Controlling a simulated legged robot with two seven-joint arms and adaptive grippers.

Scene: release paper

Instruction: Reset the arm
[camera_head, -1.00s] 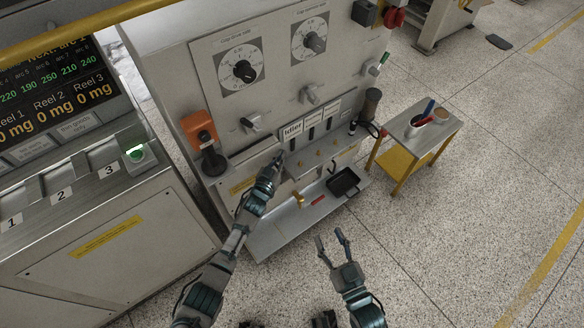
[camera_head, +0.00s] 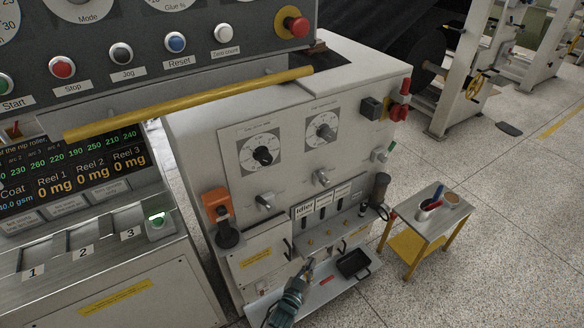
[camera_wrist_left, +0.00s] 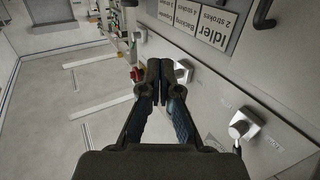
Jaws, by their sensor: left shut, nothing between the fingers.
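My left gripper (camera_head: 304,269) is low in the head view, in front of the machine's lower shelf, with its forearm coming up from the bottom edge. In the left wrist view its two dark fingers (camera_wrist_left: 166,72) are together, with nothing between them. The grey machine cabinet (camera_head: 285,110) stands in front of me, with two round dials, knobs and an "Idler" label (camera_wrist_left: 213,37) that shows close by in the wrist view. My right gripper does not show in the head view now.
A shelf (camera_head: 335,285) with a black tray (camera_head: 354,263) juts out below the cabinet. A small side table (camera_head: 437,212) with cups stands to the right. A yellow bar (camera_head: 190,103) and a button panel cross the upper left. Open speckled floor lies at right.

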